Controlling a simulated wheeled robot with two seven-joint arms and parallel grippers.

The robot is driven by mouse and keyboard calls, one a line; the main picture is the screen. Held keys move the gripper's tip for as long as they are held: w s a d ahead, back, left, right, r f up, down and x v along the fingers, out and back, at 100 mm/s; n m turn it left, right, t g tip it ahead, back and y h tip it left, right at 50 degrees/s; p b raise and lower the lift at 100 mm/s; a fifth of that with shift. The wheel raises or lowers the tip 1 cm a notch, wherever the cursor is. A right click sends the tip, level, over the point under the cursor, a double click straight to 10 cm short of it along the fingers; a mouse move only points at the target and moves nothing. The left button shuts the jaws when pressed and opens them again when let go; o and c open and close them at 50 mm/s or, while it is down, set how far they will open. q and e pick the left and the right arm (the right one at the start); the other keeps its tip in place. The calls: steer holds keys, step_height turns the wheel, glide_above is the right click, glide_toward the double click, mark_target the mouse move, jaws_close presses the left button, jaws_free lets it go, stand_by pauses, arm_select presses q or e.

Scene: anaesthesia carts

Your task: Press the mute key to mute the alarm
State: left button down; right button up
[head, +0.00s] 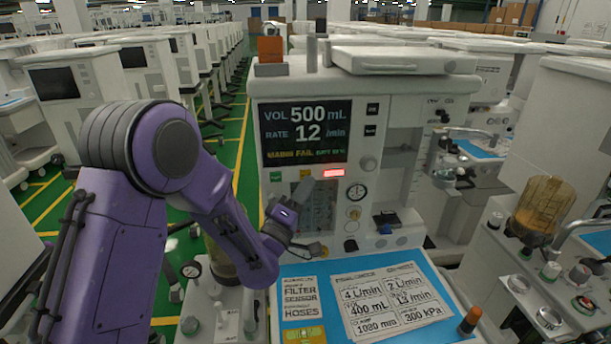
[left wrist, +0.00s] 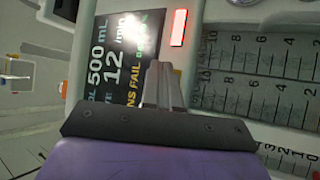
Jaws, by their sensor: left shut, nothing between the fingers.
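The anaesthesia machine's screen (head: 306,134) reads VOL 500 mL, RATE 12 /min, with a yellow line that seems to say MAINS FAIL; it also shows in the left wrist view (left wrist: 112,62). A red lamp (head: 333,172) glows below it, also in the left wrist view (left wrist: 179,27). Two dark keys, an upper (head: 372,109) and a lower (head: 370,130), sit right of the screen; their labels are too small to read. My left gripper (head: 304,187) is shut and empty, in front of the panel below the screen. In the left wrist view its fingertips (left wrist: 160,66) overlap the screen's edge. My right gripper is out of view.
A blue worktop (head: 447,313) with printed cards (head: 390,300) lies below the panel. A round gauge (head: 357,190) and knobs are right of my gripper. An orange-capped post (head: 470,320) stands at the worktop's right corner. More carts stand on both sides.

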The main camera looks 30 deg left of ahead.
arm_select(q)
steer(key=shift+w+a, duration=0.1)
stand_by(0.5)
steer(key=shift+w+a, duration=0.2)
steer(key=shift+w, duration=0.05)
steer(key=shift+w+a, duration=0.25)
steer(key=shift+w, duration=0.1)
stand_by(0.7)
steer(key=shift+s+d, duration=0.1)
steer(key=shift+s+d+b, duration=0.4)
steer(key=shift+s+d, duration=0.05)
steer(key=shift+s, duration=0.15)
steer(key=shift+s+d+b, duration=0.45)
steer(key=shift+s+d, duration=0.3)
steer(key=shift+s, duration=0.25)
steer(key=shift+s+d+b, duration=0.4)
steer(key=shift+s+d, duration=0.35)
steer(key=shift+s, duration=0.25)
